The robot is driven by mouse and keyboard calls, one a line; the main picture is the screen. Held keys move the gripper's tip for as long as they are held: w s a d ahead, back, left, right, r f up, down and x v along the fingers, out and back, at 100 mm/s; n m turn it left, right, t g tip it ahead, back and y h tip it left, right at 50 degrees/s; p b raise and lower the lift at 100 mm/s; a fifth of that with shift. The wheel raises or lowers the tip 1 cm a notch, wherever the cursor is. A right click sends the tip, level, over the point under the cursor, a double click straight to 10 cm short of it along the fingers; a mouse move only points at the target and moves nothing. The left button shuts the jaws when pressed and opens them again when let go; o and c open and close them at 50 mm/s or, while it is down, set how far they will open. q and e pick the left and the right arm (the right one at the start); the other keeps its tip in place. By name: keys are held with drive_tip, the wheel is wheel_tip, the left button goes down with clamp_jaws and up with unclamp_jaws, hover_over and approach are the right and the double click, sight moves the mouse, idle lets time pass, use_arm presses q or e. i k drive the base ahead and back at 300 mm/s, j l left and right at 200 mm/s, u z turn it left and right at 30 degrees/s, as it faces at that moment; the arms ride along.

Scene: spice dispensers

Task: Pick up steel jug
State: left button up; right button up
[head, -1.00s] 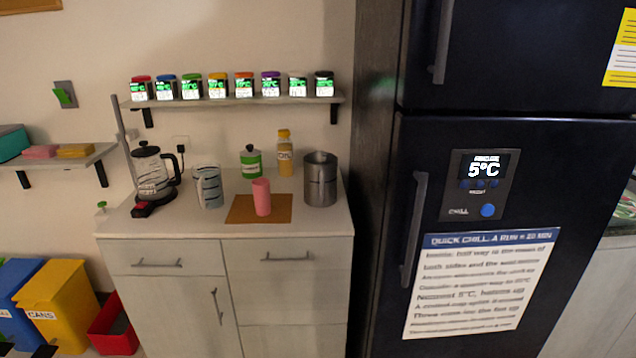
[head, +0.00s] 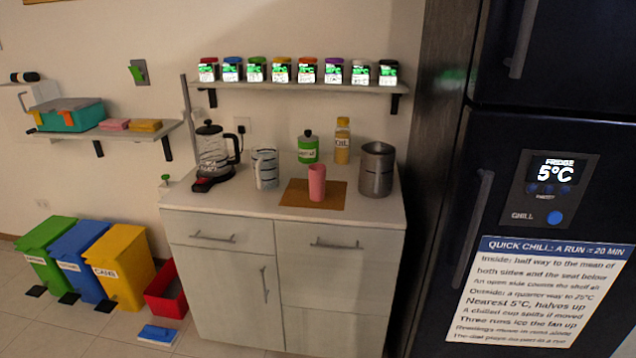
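The steel jug (head: 376,170) is a grey metal cylinder. It stands upright at the right end of the white cabinet top (head: 225,203), close to the dark fridge. A pink cup (head: 317,183) stands on a brown mat (head: 292,193) just left of the jug. A clear container with dark markings (head: 265,169) stands further left. Neither of my grippers shows in the head view.
A coffee maker (head: 212,155), a green bottle (head: 308,148) and an oil bottle (head: 342,141) also stand on the cabinet. A shelf of spice jars (head: 300,86) hangs above. The black fridge (head: 500,205) stands at right. Coloured bins (head: 121,262) are at left.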

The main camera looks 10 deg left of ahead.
sight(377, 173)
drive_tip(key=i+j+u, duration=0.15)
drive_tip(key=i, duration=0.35)
drive_tip(key=i+j+u, duration=0.15)
drive_tip(key=i+j, duration=0.2)
drive_tip(key=i, duration=0.15)
